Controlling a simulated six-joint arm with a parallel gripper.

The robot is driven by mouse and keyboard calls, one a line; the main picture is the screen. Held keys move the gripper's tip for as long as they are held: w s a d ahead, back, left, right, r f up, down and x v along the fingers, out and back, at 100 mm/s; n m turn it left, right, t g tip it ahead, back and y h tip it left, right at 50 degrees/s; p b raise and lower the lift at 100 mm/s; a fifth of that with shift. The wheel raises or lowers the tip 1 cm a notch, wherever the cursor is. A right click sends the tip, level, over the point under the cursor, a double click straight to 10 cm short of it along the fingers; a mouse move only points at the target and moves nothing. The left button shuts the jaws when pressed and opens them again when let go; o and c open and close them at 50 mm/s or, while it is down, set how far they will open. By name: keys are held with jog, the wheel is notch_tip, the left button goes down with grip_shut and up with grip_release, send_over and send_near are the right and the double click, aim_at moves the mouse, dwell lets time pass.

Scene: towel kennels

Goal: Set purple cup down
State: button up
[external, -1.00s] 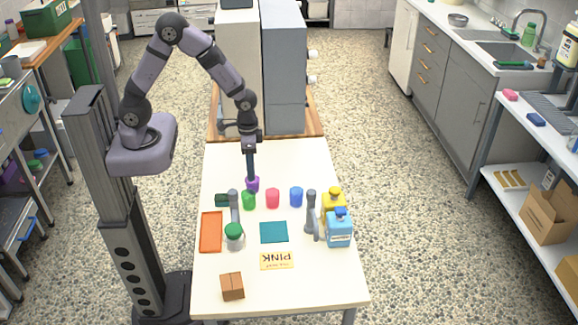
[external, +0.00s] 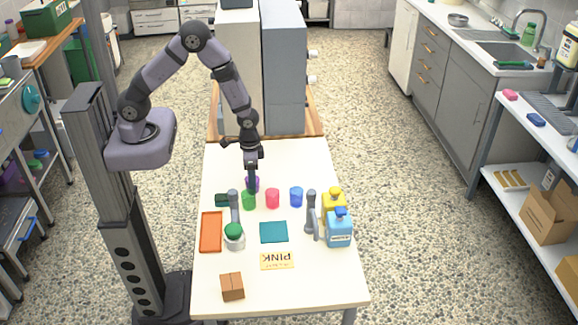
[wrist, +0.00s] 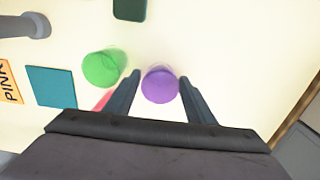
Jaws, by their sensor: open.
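The purple cup (external: 254,184) stands on the white table behind the green cup, partly hidden by my gripper in the external view. In the wrist view the purple cup (wrist: 160,85) sits between the two spread fingers of my gripper (wrist: 160,92), with gaps showing at both sides. My gripper (external: 252,186) points down at the cup and is open. Whether the fingers still reach around the cup or sit just above it, I cannot tell.
The green cup (external: 249,200), pink cup (external: 272,198) and blue cup (external: 296,197) stand in a row in front. A teal square (external: 273,232), orange tray (external: 211,232), PINK card (external: 277,261), brown box (external: 232,287) and bottles (external: 339,228) lie nearer. The table's far strip is clear.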

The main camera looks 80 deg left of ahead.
jog(key=shift+f, duration=0.1)
jog(key=c, duration=0.9)
